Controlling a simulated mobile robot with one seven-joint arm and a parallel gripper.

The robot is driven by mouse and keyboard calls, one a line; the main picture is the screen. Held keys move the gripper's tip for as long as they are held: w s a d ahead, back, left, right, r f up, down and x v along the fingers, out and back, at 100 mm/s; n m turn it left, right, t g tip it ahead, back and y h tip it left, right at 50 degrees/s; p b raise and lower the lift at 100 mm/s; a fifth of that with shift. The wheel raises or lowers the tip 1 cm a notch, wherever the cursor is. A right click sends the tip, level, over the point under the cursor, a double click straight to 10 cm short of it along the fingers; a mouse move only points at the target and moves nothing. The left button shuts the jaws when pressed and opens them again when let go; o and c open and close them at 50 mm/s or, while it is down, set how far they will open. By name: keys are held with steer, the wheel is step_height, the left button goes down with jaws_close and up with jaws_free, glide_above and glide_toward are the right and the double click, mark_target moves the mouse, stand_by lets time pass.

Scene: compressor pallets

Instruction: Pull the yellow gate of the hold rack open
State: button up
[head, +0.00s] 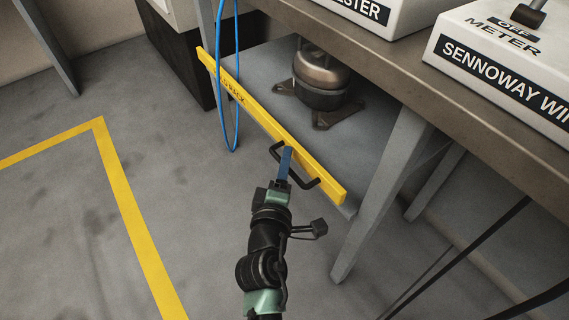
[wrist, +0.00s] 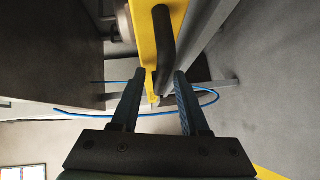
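The yellow gate (head: 262,117) is a long bar with black lettering across the front of the low hold rack shelf (head: 352,150). I cannot tell whether either finger touches the handle.
A dark compressor (head: 320,75) stands on the shelf behind the gate. A blue cable (head: 236,100) hangs in a loop over the gate's left part. A grey table leg (head: 382,200) stands to the right. Clear floor (head: 185,185) with a yellow line (head: 130,205) lies left.

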jaws_close()
stand_by(1.3)
